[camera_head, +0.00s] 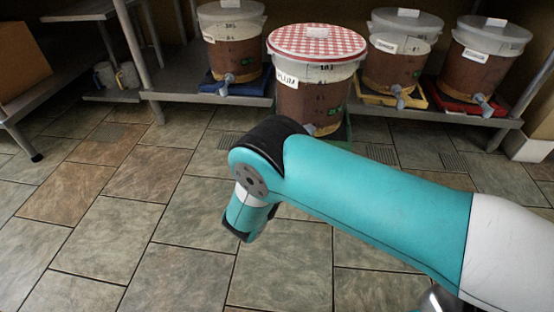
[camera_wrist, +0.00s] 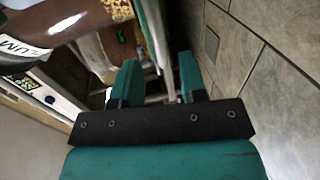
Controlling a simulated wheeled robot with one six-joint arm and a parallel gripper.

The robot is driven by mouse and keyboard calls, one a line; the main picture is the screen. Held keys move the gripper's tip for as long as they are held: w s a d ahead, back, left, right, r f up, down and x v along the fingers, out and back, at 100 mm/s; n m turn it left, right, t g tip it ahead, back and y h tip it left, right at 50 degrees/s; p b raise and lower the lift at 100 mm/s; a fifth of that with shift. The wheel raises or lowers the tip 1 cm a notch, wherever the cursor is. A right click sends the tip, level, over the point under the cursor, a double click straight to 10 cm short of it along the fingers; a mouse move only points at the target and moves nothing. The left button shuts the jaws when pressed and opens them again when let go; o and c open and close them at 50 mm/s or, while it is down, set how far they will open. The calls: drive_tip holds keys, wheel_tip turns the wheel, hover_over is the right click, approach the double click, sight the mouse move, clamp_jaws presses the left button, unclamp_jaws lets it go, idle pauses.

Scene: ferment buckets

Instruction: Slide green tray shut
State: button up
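The green tray (camera_head: 349,128) shows only as a thin edge under the bucket with the red checked lid (camera_head: 316,43). That bucket and tray stand further forward than the neighbours, and my arm hides much of the tray's front. In the wrist view, a long green edge of the tray (camera_wrist: 152,28) runs down toward the space between my fingers. My gripper (camera_wrist: 159,72) is open, with its two green fingers well apart. I cannot tell whether either finger touches the tray. In the head view my gripper is hidden behind my arm.
Buckets on a blue tray (camera_head: 235,88), a yellow tray (camera_head: 375,97) and a red tray (camera_head: 455,105) stand on the low shelf (camera_head: 180,90). Grey mugs (camera_head: 117,77) sit at the left. The tiled floor (camera_head: 110,215) in front is clear.

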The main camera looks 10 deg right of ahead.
drive_tip(key=b+x, duration=0.2)
drive_tip(key=x, duration=0.3)
clamp_jaws()
